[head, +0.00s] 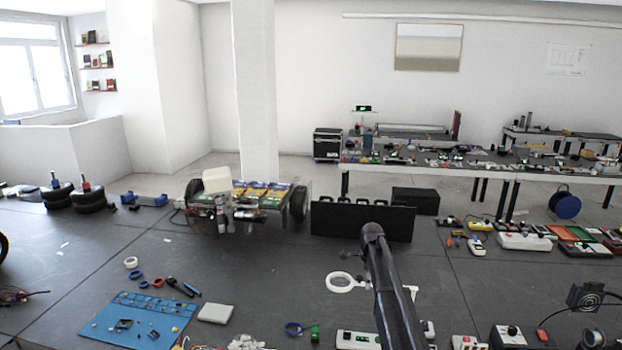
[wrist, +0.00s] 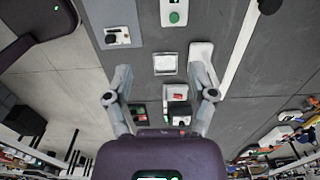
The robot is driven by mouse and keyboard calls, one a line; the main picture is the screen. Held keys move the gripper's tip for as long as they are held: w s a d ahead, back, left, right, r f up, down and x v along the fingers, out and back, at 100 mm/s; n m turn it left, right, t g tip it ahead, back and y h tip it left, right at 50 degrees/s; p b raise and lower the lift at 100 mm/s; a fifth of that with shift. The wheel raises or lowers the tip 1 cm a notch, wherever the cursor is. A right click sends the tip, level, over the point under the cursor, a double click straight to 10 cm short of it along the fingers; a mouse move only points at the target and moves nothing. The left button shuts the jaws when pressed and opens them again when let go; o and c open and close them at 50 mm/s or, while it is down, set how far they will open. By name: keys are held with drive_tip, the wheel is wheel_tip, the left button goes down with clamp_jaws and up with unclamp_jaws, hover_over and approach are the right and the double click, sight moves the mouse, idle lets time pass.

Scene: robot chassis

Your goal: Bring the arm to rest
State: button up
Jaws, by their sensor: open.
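My gripper (wrist: 163,74) shows in the wrist view with its two grey fingers spread wide apart. It is open and nothing is between the fingertips. Beyond the fingers lies a grey surface with small switch-like devices, among them a white square piece (wrist: 165,64) and a white block with a green button (wrist: 174,14). In the head view, part of my dark arm rises at the lower middle; my gripper cannot be made out there.
A blue mat (head: 140,320) with tools lies front left. Power strips and devices crowd the right. A white-edged table (head: 480,172) stands behind.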

drive_tip(key=s+a+f+n+b, duration=0.1)
drive_tip(key=s+f+n+b, duration=0.2)
drive_tip(key=s, duration=0.9)
drive_tip(key=s+f+n+b, duration=0.4)
drive_tip(key=s+n, duration=0.6)
drive_tip(key=s, duration=0.3)
drive_tip(key=s+a+f+n+b, duration=0.1)
drive_tip(key=s+f+n+b, duration=0.3)
drive_tip(key=s+n, duration=0.3)
drive_tip(key=s, duration=0.5)
drive_tip(key=shift+s+a+f, duration=0.2)
drive_tip(key=shift+s+a, duration=0.1)
drive_tip(key=shift+a, duration=0.05)
